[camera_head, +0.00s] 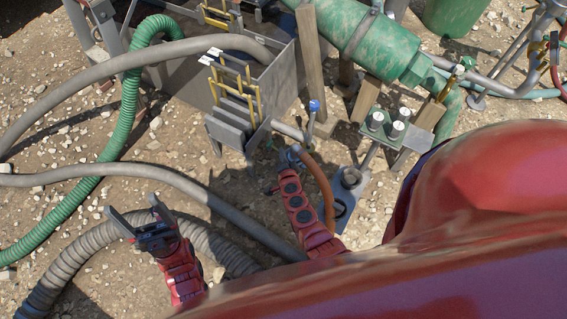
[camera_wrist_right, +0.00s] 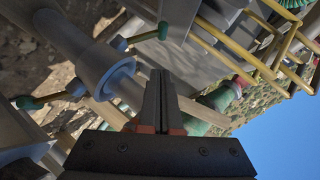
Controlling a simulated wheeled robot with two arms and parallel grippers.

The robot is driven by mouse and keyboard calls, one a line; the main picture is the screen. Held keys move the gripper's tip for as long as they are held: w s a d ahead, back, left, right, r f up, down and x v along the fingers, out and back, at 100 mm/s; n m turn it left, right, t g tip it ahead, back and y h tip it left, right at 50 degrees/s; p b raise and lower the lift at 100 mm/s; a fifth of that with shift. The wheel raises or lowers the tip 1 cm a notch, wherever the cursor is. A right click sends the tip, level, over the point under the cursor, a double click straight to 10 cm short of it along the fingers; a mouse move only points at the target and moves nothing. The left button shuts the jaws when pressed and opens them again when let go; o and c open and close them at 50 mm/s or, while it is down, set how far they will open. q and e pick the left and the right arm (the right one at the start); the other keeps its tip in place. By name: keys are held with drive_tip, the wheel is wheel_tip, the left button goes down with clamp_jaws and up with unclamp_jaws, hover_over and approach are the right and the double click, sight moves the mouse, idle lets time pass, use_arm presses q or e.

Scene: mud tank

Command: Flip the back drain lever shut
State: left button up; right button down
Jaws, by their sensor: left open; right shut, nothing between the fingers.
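A drain lever with a blue knob (camera_head: 314,107) stands upright at the end of a short pipe (camera_head: 290,131) from the grey tank in the head view. My right gripper (camera_head: 290,156) is just below that pipe, shut and empty. In the right wrist view its closed fingers (camera_wrist_right: 158,98) point past a grey flanged pipe (camera_wrist_right: 105,72). That view shows two green-tipped levers, one at upper centre (camera_wrist_right: 142,37) and one at left (camera_wrist_right: 48,98), both apart from the fingertips. I cannot tell which is the back one. My left gripper (camera_head: 134,209) is open and empty over the hoses at lower left.
The grey tank (camera_head: 275,88) has yellow-railed steps (camera_head: 238,100) in front. A green tank (camera_head: 345,30) lies behind. A green hose (camera_head: 128,100) and a grey ribbed hose (camera_head: 75,260) cross the gravel at left. A wooden post (camera_head: 309,65) stands close behind the blue-knobbed lever.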

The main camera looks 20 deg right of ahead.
sight(272, 142)
drive_tip(key=w+f+b, duration=0.2)
drive_tip(key=w, duration=0.1)
drive_tip(key=w+f+b, duration=0.1)
drive_tip(key=w, duration=0.1)
drive_tip(key=shift+a+f+b, duration=0.2)
drive_tip(key=shift+a+b, duration=0.1)
drive_tip(key=shift+b, duration=0.1)
drive_tip(key=shift+w+a+f+b, duration=0.15)
drive_tip(key=shift+w+a+b, duration=0.15)
drive_tip(key=shift+w+a, duration=0.1)
